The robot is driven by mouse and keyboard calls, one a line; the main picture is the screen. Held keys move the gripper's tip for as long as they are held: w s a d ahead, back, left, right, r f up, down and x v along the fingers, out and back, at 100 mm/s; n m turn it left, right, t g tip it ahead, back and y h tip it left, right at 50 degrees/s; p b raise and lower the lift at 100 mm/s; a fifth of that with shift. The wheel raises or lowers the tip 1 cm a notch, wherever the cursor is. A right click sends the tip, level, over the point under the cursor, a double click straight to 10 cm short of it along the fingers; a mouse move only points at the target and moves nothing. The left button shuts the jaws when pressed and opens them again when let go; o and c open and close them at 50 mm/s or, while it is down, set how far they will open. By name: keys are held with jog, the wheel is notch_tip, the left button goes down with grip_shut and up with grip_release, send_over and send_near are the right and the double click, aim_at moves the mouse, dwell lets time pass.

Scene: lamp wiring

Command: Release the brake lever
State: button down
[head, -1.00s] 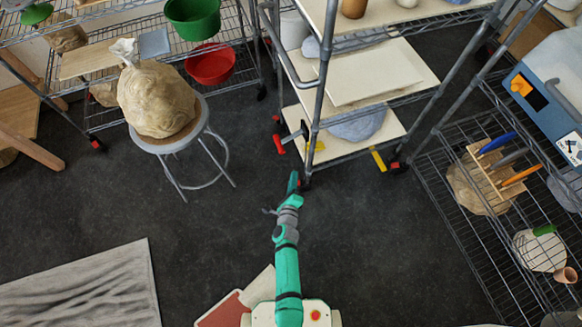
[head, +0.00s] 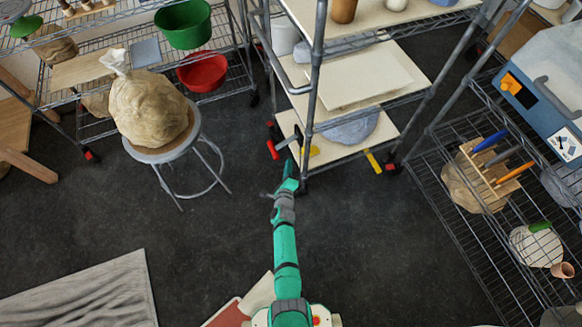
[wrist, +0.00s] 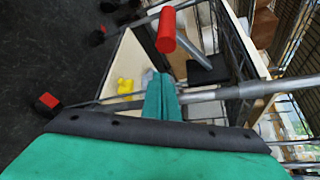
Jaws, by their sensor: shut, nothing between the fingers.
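The brake lever (head: 273,149) has a red cylindrical grip on a grey rod and sits at the lower front left corner of the wheeled shelf cart (head: 360,145). In the wrist view its red grip (wrist: 166,31) is at upper middle, with the rod running down right to a black block (wrist: 208,72). My gripper (head: 290,168) is shut and empty, just below and to the right of the red grip in the head view. In the wrist view the green fingers (wrist: 160,88) are together, with the grip beyond their tips. I see no contact with the lever.
A grey cart post (wrist: 250,90) crosses just right of my fingers in the wrist view. A stool (head: 180,150) with a wrapped clay lump stands at left. A wire rack (head: 500,250) is at right. Dark floor is clear around my arm.

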jog(key=shift+s+a+r, duration=0.1)
jog(key=shift+a+r, duration=0.25)
jog(key=shift+a, duration=0.3)
jog(key=shift+s+a+r, duration=0.1)
jog(key=shift+a+r, duration=0.25)
jog(key=shift+a, duration=0.25)
jog(key=shift+w+d, duration=0.15)
jog(key=shift+d, duration=0.05)
jog(key=shift+r, duration=0.15)
